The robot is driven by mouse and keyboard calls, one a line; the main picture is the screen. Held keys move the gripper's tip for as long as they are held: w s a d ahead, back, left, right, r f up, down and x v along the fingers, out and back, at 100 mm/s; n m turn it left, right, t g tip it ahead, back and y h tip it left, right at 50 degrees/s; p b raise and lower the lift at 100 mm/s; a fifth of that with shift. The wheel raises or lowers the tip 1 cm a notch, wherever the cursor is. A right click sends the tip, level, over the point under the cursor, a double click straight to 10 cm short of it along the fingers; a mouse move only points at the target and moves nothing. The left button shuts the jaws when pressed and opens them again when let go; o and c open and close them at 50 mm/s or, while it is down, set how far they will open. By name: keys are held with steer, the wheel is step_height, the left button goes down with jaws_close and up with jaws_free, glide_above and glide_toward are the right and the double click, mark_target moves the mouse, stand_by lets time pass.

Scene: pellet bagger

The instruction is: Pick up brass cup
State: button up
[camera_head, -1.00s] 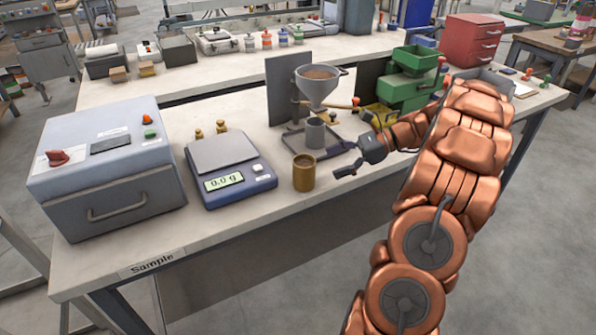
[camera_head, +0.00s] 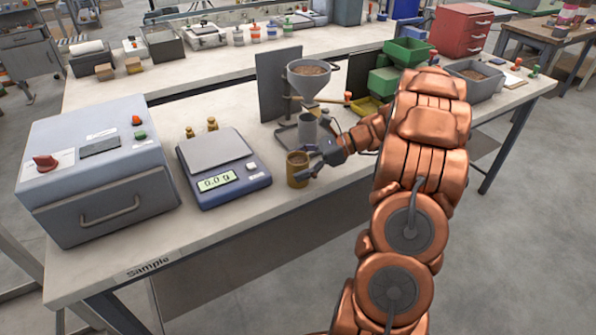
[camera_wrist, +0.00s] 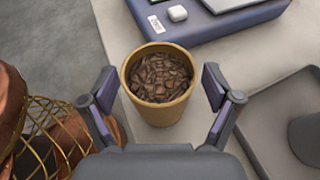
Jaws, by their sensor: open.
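The brass cup (camera_head: 297,170) stands upright on the bench to the right of the scale in the head view. In the wrist view the brass cup (camera_wrist: 158,108) is filled with brown pellets. My gripper (camera_head: 312,162) is open at the cup's right side in the head view. In the wrist view the fingertips of my gripper (camera_wrist: 160,86) lie on both sides of the cup's rim, with a gap visible on each side. The fingers hide part of the cup's right side in the head view.
The scale (camera_head: 223,180) reads 0.0 g close to the cup's left. A funnel (camera_head: 309,82) on a stand, with a grey cup (camera_head: 307,131) below it, stands behind my gripper. The bench front (camera_head: 200,228) is clear.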

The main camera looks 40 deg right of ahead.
steer(key=c, duration=1.3)
steer(key=shift+o, duration=0.2)
